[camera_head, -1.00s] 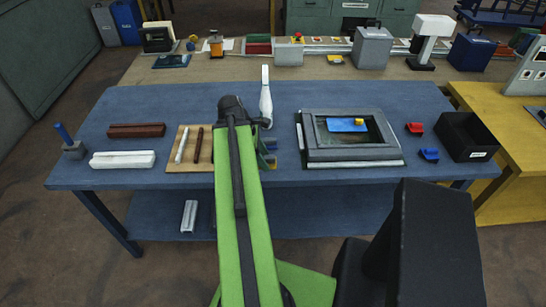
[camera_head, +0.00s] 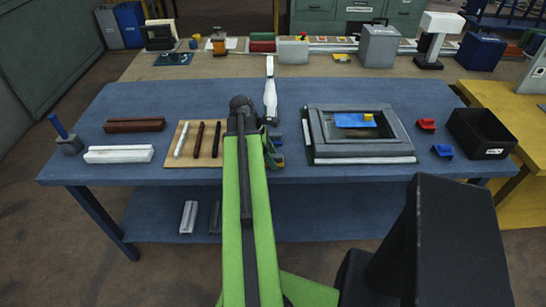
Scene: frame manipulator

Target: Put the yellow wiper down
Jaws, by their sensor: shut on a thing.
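My green arm (camera_head: 248,215) rises from the bottom middle to a dark elbow (camera_head: 241,104). The arm hides its own far end, so I do not see my gripper's jaws or what is between them. A small dark and greenish shape (camera_head: 274,157) shows just right of the arm over the blue table, too small to name. I cannot clearly make out a yellow wiper. A small yellow piece (camera_head: 368,117) sits on a blue sheet (camera_head: 352,121) inside the grey frame (camera_head: 312,140); I cannot tell what it is.
A white bottle-like thing (camera_head: 270,98) stands behind the arm. A wooden board (camera_head: 172,150) with white and brown sticks lies left, beside brown (camera_head: 134,125) and white bars (camera_head: 118,154). Red (camera_head: 427,125) and blue pieces (camera_head: 442,151) and a black bin (camera_head: 455,129) are right. The table's (camera_head: 330,93) back is clear.

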